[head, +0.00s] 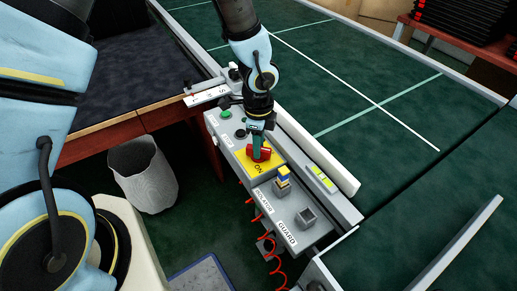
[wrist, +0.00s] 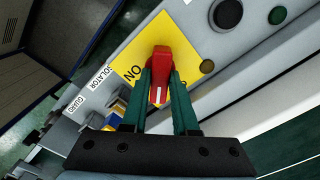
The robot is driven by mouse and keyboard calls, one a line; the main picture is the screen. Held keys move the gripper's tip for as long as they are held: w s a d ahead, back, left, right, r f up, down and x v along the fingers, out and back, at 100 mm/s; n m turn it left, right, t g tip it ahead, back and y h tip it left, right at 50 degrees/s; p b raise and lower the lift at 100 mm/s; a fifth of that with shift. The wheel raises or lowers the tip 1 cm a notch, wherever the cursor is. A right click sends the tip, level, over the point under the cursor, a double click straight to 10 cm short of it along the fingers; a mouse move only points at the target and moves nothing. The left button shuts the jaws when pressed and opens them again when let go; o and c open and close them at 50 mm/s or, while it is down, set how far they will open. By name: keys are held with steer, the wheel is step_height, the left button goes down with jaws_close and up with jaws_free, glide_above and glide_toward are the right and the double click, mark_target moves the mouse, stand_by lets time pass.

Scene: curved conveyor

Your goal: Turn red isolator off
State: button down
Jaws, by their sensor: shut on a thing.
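The red isolator handle (wrist: 159,62) stands on a yellow plate (wrist: 186,40) marked "ON" in the wrist view. The handle's white line lies at its near end, between my fingers. My gripper (wrist: 160,78) has its two green fingers on either side of the handle, shut on it. In the head view my gripper (head: 257,150) reaches down from above to the red handle (head: 262,154) on the grey control box (head: 310,236). The fingers partly hide the handle and the plate. "ON" shows beside the handle; I see no "OFF" mark.
A black button (wrist: 228,14) and a green button (wrist: 277,15) sit beside the plate. A green conveyor (head: 400,150) runs behind. A waste bin (head: 143,175) stands at left.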

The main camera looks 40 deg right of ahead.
steer(key=n+b, duration=0.2)
steer(key=n, duration=0.2)
steer(key=shift+f+n, duration=0.1)
steer(key=shift+n, duration=0.2)
steer(key=n+b, duration=0.1)
steer(key=n, duration=0.3)
steer(key=shift+n+b, duration=0.3)
steer(key=shift+b, duration=0.05)
steer(key=c, duration=0.7)
jaws_free()
step_height(320, 180, up, 11)
steer(key=shift+b, duration=0.4)
